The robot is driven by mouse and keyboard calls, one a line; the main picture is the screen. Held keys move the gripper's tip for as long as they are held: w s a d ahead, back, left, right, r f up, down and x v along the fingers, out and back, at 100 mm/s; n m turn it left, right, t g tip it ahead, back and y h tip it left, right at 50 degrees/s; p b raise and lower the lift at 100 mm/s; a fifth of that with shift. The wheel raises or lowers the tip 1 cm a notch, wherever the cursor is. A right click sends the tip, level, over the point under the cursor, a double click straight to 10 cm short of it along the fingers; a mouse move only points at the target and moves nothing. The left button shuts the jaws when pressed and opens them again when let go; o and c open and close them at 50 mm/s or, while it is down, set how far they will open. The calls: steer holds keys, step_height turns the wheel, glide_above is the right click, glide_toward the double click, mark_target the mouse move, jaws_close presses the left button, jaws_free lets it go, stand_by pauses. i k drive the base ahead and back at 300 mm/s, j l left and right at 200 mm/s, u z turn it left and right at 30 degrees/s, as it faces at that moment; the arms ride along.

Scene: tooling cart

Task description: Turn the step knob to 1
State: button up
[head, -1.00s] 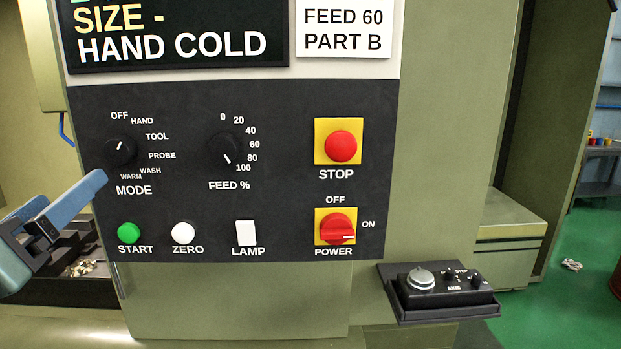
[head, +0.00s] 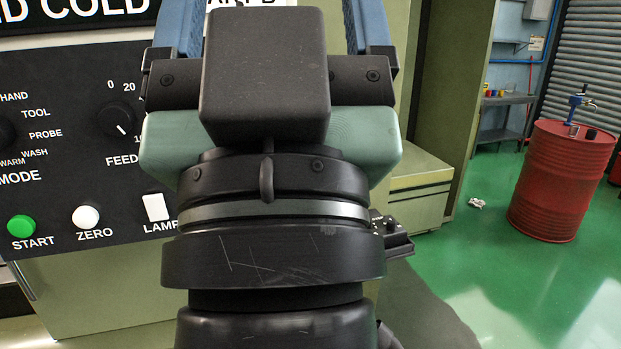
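The small black control box (head: 399,246) with the step knob shows only as a sliver to the right of my gripper's wrist in the head view. My own arm hides most of it. A small dark knob shape shows on its top, but I cannot tell whether it is the step knob or where it points. My gripper (head: 277,18) stands upright in the middle of the view, large and close to the camera. Its two blue fingers are wide apart, cut off at the top edge, with nothing seen between them.
The dark machine panel (head: 75,185) stands behind and left, with a mode knob, feed knob (head: 118,120), green start button (head: 21,226), white zero button (head: 86,216) and lamp switch (head: 156,207). A red drum (head: 562,180) stands at right on open green floor.

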mark_target(391, 224)
steer(key=i+l+z, duration=0.15)
steer(key=i+l, duration=0.75)
